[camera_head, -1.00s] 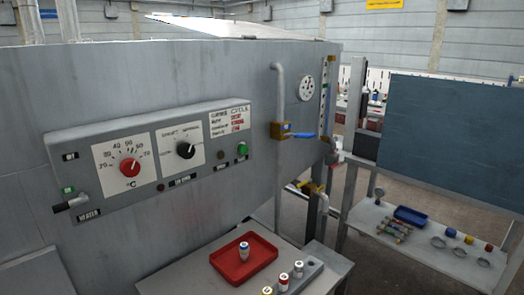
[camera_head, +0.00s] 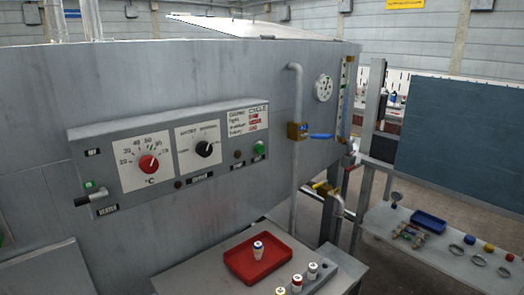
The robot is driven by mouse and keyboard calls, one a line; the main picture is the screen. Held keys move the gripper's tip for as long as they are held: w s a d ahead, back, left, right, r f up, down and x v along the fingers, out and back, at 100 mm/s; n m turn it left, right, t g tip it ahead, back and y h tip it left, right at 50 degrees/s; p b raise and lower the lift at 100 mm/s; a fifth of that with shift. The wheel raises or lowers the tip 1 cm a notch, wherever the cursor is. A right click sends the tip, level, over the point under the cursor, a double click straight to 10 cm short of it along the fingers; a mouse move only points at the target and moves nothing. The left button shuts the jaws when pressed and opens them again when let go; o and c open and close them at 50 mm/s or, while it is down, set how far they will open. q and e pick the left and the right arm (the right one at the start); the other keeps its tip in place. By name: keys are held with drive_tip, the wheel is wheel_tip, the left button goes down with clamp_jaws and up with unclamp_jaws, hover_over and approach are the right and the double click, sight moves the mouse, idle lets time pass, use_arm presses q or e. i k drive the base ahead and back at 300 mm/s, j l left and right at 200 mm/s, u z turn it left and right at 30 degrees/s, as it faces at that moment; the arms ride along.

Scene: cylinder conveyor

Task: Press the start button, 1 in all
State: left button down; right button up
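A grey control panel (camera_head: 119,138) is fixed to the side of a large grey metal machine (camera_head: 180,80). A round green button (camera_head: 259,148) sits near the panel's right end, below a small red-and-white text display (camera_head: 248,121). A darker round button (camera_head: 239,155) is just left of it. The small labels under these buttons are too blurred to read. Neither of my grippers is in view, and nothing covers the green button.
The panel also carries a red knob (camera_head: 149,164), a black knob (camera_head: 204,149) and a lever switch (camera_head: 91,198). Below, a table holds a red tray (camera_head: 240,271) with one cylinder (camera_head: 258,250). A pipe (camera_head: 296,160) with a blue-handled valve (camera_head: 320,136) stands right of the panel.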

sight(260, 148)
drive_tip(key=i+l, duration=0.15)
drive_tip(key=l, duration=0.25)
drive_tip(key=i+l+u, duration=0.1)
drive_tip(key=l, duration=0.3)
drive_tip(key=i+l, duration=0.15)
drive_tip(key=l, duration=0.25)
drive_tip(key=i+l+u, duration=0.1)
drive_tip(key=l, duration=0.35)
